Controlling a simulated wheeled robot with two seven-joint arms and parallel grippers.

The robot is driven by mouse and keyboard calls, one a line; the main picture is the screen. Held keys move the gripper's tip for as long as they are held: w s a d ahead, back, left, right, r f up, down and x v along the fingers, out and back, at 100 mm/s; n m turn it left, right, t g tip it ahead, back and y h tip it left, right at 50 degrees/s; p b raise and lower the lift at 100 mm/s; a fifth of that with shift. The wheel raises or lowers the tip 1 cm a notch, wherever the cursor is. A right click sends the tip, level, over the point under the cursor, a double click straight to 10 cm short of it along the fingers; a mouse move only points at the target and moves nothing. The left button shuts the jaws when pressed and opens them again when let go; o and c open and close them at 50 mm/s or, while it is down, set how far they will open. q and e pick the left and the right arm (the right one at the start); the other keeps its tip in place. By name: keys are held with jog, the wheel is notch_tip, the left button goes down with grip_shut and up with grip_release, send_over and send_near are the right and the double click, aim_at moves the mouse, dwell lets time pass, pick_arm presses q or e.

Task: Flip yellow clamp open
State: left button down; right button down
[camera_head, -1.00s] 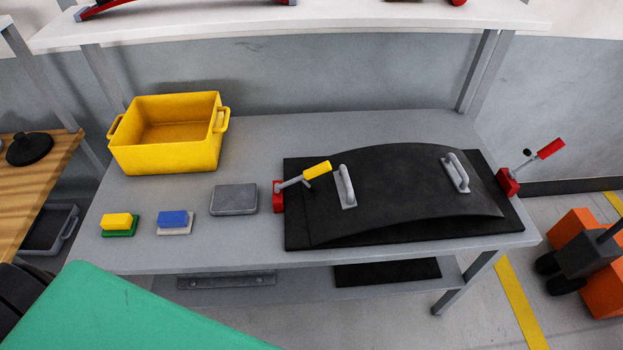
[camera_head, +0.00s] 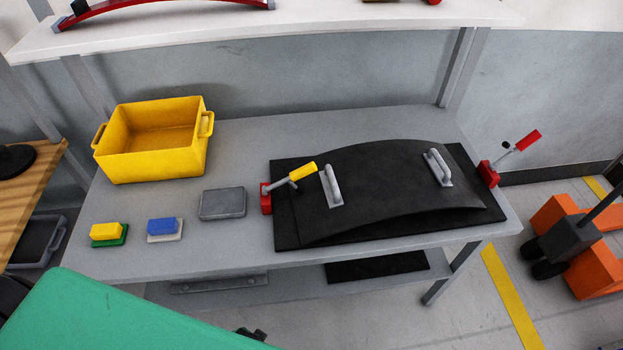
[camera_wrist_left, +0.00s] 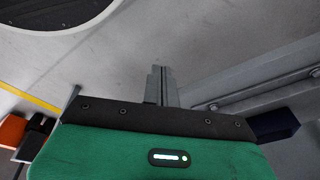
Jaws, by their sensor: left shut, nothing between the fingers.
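The yellow-handled clamp (camera_head: 303,172) is at the left edge of the curved black panel (camera_head: 390,190) on the grey table. Its red base (camera_head: 266,199) stands at the left end of the black mat. Its grey lever and yellow handle slant up to the right over the panel's left side. My left gripper (camera_wrist_left: 161,84) is shut and empty in the left wrist view, above the floor and well away from the clamp. My green left arm fills the lower left of the head view. My right gripper is not in view.
A red-handled clamp (camera_head: 517,152) stands at the mat's right end. Two grey handles rise from the panel. A yellow bin (camera_head: 150,168), a grey block (camera_head: 222,204), and yellow and blue blocks stand left. A white shelf (camera_head: 330,22) runs above the table.

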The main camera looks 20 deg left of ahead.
pick_arm(q)
jog(key=w+r+m+t+y+p, duration=0.1)
jog(key=w+r, duration=0.3)
jog(key=r, duration=1.2)
jog(key=w+r+m+t+y+p, duration=0.15)
jog(key=w+r, duration=0.25)
jog(key=r, duration=1.2)
jog(key=w+r+m+t+y, duration=0.1)
jog(key=w+m, duration=0.2)
jog(key=w+d+r+m+t+y, duration=0.1)
jog(key=w+m+t, duration=0.1)
jog(key=w+m, duration=0.1)
jog(key=w+r+m+t+y, duration=0.1)
jog(key=w+m+t, duration=0.1)
jog(key=w+m, duration=0.1)
jog(key=shift+w+d+r, duration=0.15)
jog(key=shift+w, duration=0.7)
jog(key=w+d+r+m+t, duration=0.1)
jog(key=w+d+m, duration=0.1)
jog(key=d+m, duration=0.1)
jog(key=w+d+r+m+t, duration=0.2)
jog(key=w+m, duration=0.1)
jog(key=m, duration=0.1)
jog(key=w+d+r+m+t, duration=0.1)
jog(key=w+d+m+t, duration=0.1)
jog(key=d+m, duration=0.1)
jog(key=shift+w+d+r+m+t, duration=0.2)
jog(key=shift+d+r+m+t, duration=0.1)
jog(key=shift+m, duration=0.15)
